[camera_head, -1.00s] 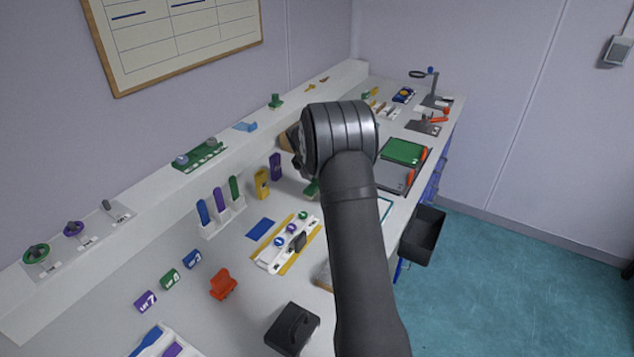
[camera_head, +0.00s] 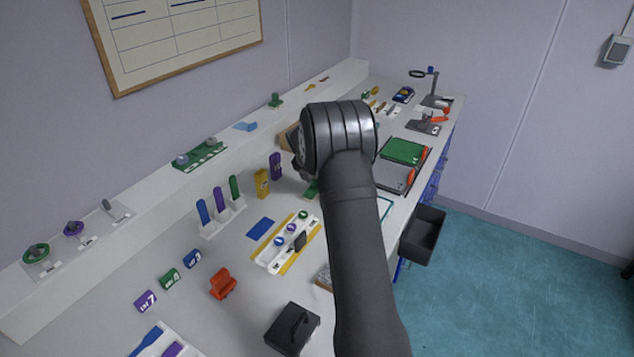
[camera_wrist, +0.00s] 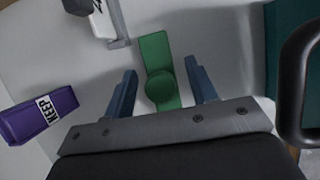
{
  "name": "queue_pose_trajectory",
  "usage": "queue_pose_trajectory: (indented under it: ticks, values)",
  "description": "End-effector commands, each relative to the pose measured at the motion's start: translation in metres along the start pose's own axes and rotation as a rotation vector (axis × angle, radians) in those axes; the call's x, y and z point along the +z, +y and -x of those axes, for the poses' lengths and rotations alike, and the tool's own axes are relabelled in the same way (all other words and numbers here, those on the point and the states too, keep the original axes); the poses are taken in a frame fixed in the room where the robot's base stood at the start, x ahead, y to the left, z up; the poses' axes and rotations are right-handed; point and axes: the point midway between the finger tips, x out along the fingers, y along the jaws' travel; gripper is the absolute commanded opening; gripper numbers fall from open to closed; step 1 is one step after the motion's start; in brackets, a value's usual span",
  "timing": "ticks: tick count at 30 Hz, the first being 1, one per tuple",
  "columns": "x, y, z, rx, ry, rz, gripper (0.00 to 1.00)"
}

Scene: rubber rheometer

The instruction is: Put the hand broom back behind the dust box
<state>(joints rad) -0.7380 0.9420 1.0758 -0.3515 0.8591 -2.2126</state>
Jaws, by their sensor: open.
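In the wrist view my gripper (camera_wrist: 162,90) is open. A green piece with a round knob (camera_wrist: 158,62) lies on the white bench between and beyond its fingers; no grip on it shows. The same green piece (camera_head: 312,188) is partly visible in the head view beside my arm, which hides my fingers there. I cannot tell whether this piece is the hand broom. No object is clearly recognizable as the dust box. A black box with a handle (camera_head: 292,328) stands at the front of the bench, and a black open bin (camera_head: 424,236) hangs at its right side.
A purple KEEP block (camera_wrist: 38,115) lies left of my fingers. A dark curved handle (camera_wrist: 298,75) is close on the right. A yellow block (camera_head: 262,183), a white tray with round pieces (camera_head: 287,243) and an orange holder (camera_head: 223,284) stand left of my arm.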

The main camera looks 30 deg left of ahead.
Motion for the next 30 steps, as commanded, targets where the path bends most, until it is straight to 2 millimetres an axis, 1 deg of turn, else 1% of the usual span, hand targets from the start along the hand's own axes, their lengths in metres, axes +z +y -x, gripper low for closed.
queue_pose_trajectory:
  ticks: [9,12,15,18,21,30]
  values:
    - [0.001,0.001,0.067,0.004,-0.003,0.000,0.52]
    - [0.000,0.001,0.086,0.003,-0.002,0.000,0.52]
    - [0.000,0.000,0.100,0.002,-0.001,-0.001,0.52]
    - [0.000,0.000,0.109,0.001,-0.001,-0.001,0.52]
    - [0.000,0.000,0.113,0.001,-0.001,0.000,0.52]
    - [0.000,0.000,0.113,0.000,0.000,0.000,0.52]
